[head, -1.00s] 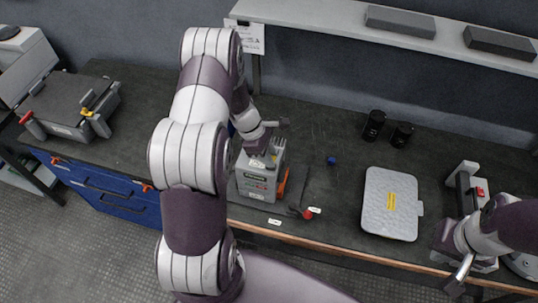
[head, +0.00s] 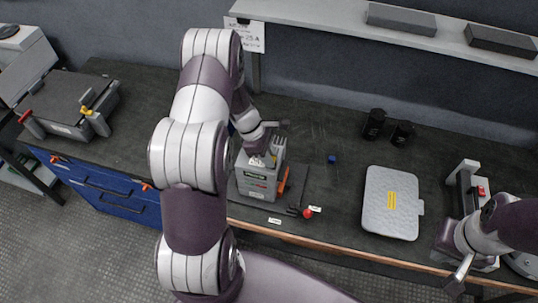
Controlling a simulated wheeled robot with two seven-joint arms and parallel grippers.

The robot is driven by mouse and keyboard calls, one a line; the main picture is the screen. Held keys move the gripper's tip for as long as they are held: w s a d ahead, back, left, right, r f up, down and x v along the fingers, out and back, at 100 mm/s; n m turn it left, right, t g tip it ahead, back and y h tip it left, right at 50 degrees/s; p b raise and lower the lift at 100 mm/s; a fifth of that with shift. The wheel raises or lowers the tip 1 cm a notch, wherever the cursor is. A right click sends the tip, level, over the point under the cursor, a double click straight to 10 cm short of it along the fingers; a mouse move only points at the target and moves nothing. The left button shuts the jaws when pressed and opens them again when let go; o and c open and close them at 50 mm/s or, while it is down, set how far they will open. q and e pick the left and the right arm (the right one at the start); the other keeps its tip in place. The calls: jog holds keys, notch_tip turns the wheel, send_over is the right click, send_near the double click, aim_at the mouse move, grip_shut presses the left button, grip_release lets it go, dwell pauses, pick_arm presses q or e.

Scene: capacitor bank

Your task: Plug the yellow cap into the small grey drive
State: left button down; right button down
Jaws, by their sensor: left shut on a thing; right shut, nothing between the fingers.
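My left gripper (head: 272,154) is shut right over the drive's top. A small yellow bit, which I take for the yellow cap (head: 274,151), shows at its fingers; most of it is hidden. I cannot tell whether the cap touches the drive or sits in it. My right gripper (head: 459,275) is shut and empty, low at the right by the bench's front edge.
A blue cap (head: 332,159) lies right of the drive. A red-tipped tool (head: 307,213) lies in front of it. A large grey box (head: 66,105) stands left.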

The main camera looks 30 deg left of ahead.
pick_arm(q)
jog(key=shift+f, duration=0.15)
jog(key=c, duration=0.9)
grip_release()
jog(key=shift+c, duration=0.2)
jog(key=b+v, duration=0.2)
jog(key=v, duration=1)
jog(key=shift+a+r, duration=0.15)
jog(key=shift+r, duration=0.15)
